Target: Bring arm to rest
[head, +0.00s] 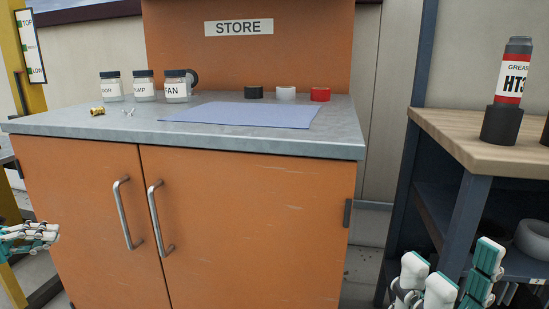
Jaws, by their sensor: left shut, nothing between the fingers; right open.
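My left gripper (48,233) shows at the left edge, in front of the orange cabinet's left side and below its top. It is shut with nothing held. My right gripper (452,268) is at the bottom right, in front of the floor gap and the wooden bench. Its white and teal fingers point up and are spread open, with nothing between them. Most of both arms is out of view.
The orange cabinet (235,220) has shut doors and a grey top (340,140) bearing jars (143,86), a blue mat (243,114) and lids (286,93). A wooden bench (455,130) at right holds a grease cartridge (514,72). Floor shows between them.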

